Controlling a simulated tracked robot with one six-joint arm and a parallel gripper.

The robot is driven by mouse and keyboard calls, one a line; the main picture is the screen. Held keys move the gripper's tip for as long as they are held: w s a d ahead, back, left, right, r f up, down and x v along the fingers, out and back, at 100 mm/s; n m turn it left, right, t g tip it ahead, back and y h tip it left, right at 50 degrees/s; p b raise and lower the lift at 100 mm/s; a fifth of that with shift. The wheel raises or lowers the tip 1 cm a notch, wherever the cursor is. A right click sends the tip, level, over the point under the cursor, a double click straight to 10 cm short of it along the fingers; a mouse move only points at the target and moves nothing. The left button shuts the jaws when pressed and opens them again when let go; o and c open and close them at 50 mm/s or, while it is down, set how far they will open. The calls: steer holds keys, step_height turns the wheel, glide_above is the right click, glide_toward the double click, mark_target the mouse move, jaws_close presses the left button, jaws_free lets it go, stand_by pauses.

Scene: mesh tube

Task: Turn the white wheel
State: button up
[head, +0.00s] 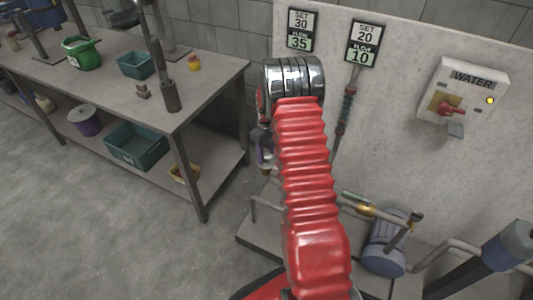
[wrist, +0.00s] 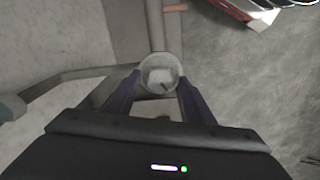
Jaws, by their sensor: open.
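A round whitish wheel (wrist: 161,72) with a pale hub shows in the wrist view, on a grey pipe (wrist: 154,25). My gripper (wrist: 158,80) is open, with one dark purple finger on each side of the wheel's lower half. The fingertips look very close to its rim; I cannot tell whether they touch it. Two signs on the wall panel read SET 30 FLOW 35 (head: 300,29) and SET 20 FLOW 10 (head: 363,44).
A WATER box (head: 465,90) with a red switch and a lit yellow lamp is on the panel (head: 400,130). Pipes and a blue-grey tank (head: 385,252) stand low at right. A workbench (head: 190,90) with bins is at left. Floor (head: 90,230) in front is clear.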

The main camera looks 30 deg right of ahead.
mark_target(267, 155)
step_height(267, 155, up, 14)
steer(key=shift+f, duration=0.15)
stand_by(0.7)
stand_by(0.5)
